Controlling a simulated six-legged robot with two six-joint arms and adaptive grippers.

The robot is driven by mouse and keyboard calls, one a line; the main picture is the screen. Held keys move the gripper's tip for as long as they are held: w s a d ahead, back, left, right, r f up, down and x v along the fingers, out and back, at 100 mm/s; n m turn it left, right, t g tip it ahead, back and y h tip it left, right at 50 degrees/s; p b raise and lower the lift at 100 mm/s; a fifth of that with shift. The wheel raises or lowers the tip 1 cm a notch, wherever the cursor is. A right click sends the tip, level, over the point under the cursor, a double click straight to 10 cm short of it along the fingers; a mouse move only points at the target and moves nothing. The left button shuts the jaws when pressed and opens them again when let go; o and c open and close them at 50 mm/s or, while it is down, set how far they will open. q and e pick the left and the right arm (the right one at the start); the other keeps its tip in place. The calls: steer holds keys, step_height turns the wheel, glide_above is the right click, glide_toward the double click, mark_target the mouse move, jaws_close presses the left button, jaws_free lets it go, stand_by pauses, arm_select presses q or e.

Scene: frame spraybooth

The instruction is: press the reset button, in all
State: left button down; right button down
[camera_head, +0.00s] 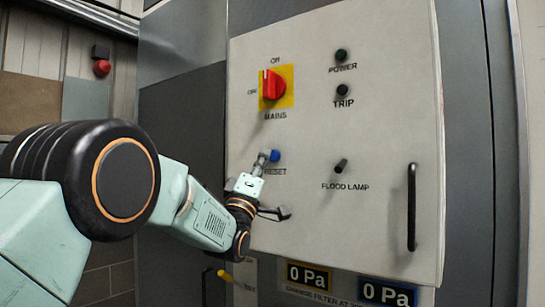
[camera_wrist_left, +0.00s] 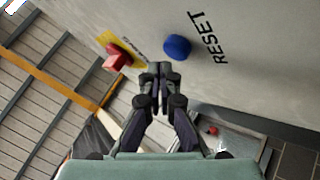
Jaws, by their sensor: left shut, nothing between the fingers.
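The blue round reset button (camera_head: 275,156) sits on the white panel (camera_head: 375,120), above the word RESET and below the red mains switch. It also shows in the left wrist view (camera_wrist_left: 177,47), next to the RESET lettering. My left gripper (camera_head: 262,158) is shut and empty, with its fingertips just left of the button in the head view. In the left wrist view the closed fingertips (camera_wrist_left: 160,68) point at the panel just beside the button. I cannot tell whether they touch it. My right gripper is not in view.
The red mains switch (camera_head: 274,85) on its yellow plate is above the button. A power lamp (camera_head: 341,55), a trip lamp (camera_head: 342,90) and a flood lamp switch (camera_head: 341,165) are to the right. A black door handle (camera_head: 411,207) sticks out at the panel's right side.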

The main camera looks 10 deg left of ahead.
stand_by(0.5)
arm_select(q)
steer(key=shift+w+d, duration=0.2)
steer(key=shift+w, duration=0.25)
steer(key=shift+w+d, duration=0.15)
steer(key=shift+w, duration=0.25)
stand_by(0.8)
steer(key=shift+s+a+b, duration=0.3)
steer(key=shift+s+b, duration=0.5)
steer(key=shift+s, duration=0.05)
steer(key=shift+s+a, duration=0.1)
steer(key=shift+s, duration=0.05)
